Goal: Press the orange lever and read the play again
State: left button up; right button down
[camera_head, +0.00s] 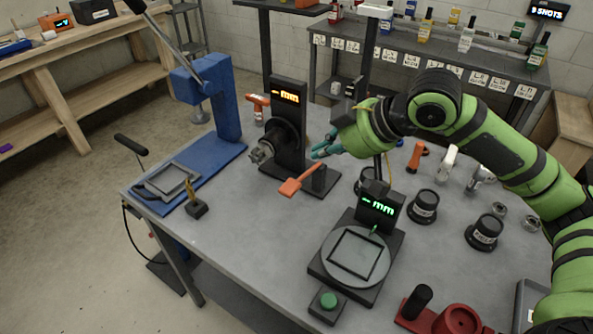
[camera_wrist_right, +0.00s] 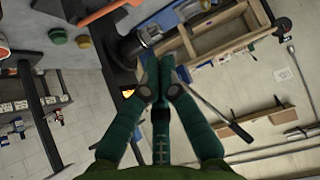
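The orange lever (camera_head: 302,179) sticks out low in front of a black gauge stand (camera_head: 289,130). The stand carries a round dark spindle with a metal jaw, and its orange display (camera_head: 287,97) shows a dash and "mm". My right gripper (camera_head: 322,152), with teal fingers, is above and behind the lever, to the right of the stand, apart from the lever. In the right wrist view its fingertips (camera_wrist_right: 164,66) are together with nothing between them. An orange bar, likely the lever (camera_wrist_right: 104,11), shows at that view's top edge. My left gripper is not in view.
A second gauge (camera_head: 355,255) with a green "mm" display and a green button (camera_head: 328,300) stands in front. Black weights (camera_head: 422,207) lie right. A blue lever press (camera_head: 210,100) stands left.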

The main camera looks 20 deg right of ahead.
aim_at(292, 189)
jog(key=p+x, duration=0.2)
jog(key=x, duration=0.7)
jog(key=shift+w, duration=0.15)
jog(key=f, duration=0.1)
jog(key=f+p, duration=0.1)
jog(key=f, duration=0.1)
jog(key=shift+w+a+f, duration=0.15)
jog(key=shift+a+f, duration=0.05)
jog(key=shift+f, duration=0.1)
jog(key=shift+d+f, duration=0.1)
jog(key=shift+f, duration=0.35)
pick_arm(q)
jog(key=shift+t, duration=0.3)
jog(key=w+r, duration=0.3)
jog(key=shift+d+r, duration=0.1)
pick_arm(e)
jog(key=shift+f, duration=0.1)
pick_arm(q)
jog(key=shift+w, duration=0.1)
pick_arm(e)
jog(key=shift+f, duration=0.1)
